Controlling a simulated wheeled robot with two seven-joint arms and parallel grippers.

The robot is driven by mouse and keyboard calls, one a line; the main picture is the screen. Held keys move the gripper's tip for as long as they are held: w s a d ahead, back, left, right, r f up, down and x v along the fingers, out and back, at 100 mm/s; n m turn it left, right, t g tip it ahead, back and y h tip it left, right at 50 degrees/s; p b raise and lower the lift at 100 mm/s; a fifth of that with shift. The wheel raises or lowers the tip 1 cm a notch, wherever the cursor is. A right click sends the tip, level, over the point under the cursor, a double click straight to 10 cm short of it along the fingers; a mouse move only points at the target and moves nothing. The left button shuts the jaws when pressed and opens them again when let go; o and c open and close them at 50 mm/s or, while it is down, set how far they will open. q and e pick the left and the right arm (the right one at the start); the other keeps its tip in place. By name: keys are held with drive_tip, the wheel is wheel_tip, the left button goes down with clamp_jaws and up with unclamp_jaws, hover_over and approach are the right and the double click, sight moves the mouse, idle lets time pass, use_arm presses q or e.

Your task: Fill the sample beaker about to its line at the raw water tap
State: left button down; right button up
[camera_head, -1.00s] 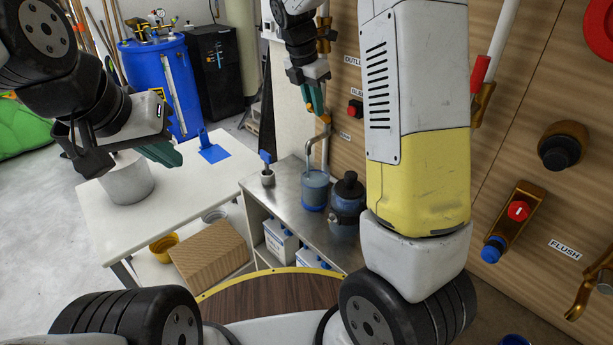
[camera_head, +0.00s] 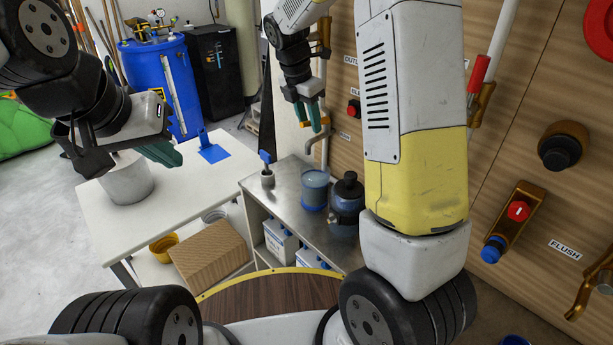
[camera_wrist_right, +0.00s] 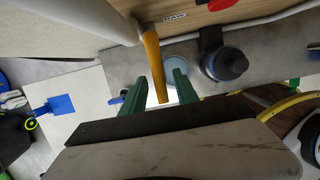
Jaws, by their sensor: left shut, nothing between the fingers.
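The sample beaker (camera_head: 315,188) stands upright on the metal bench under the tap spout (camera_head: 309,146). It holds blue-tinted water up to near its rim; its line is too small to read. No stream shows below the spout. My right gripper (camera_head: 311,119) is above the beaker with its fingers apart. In the right wrist view, the orange tap lever (camera_wrist_right: 154,65) lies between its green fingers, and the beaker's round top (camera_wrist_right: 177,64) shows beyond; contact with the lever is unclear. My left gripper (camera_head: 168,154) is shut and empty, above the white table.
A white pot (camera_head: 127,183) stands on the white table (camera_head: 165,210) below my left gripper. A dark-capped jar (camera_head: 346,208) stands close to the right of the beaker. A small valve (camera_head: 266,172) is at the bench's left edge. The wooden panel (camera_head: 520,90) carries valves at right.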

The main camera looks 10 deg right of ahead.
drive_tip(key=shift+r, duration=0.1)
drive_tip(key=v, duration=0.5)
drive_tip(key=shift+a+r, duration=0.1)
drive_tip(key=shift+r, duration=0.25)
drive_tip(key=shift+s+a+r, duration=0.15)
drive_tip(key=shift+r, duration=0.45)
drive_tip(key=s+d+r+m+t+y, duration=0.1)
drive_tip(key=s+m+t+y, duration=0.1)
drive_tip(key=s+m, duration=1)
drive_tip(key=s+d+r+m+t+y, duration=0.1)
drive_tip(key=s+r+m+t+y, duration=0.1)
drive_tip(key=s+m, duration=1)
drive_tip(key=shift+s+d+t+y, duration=0.3)
drive_tip(key=shift+s+d+y, duration=0.1)
drive_tip(key=shift+s, duration=0.65)
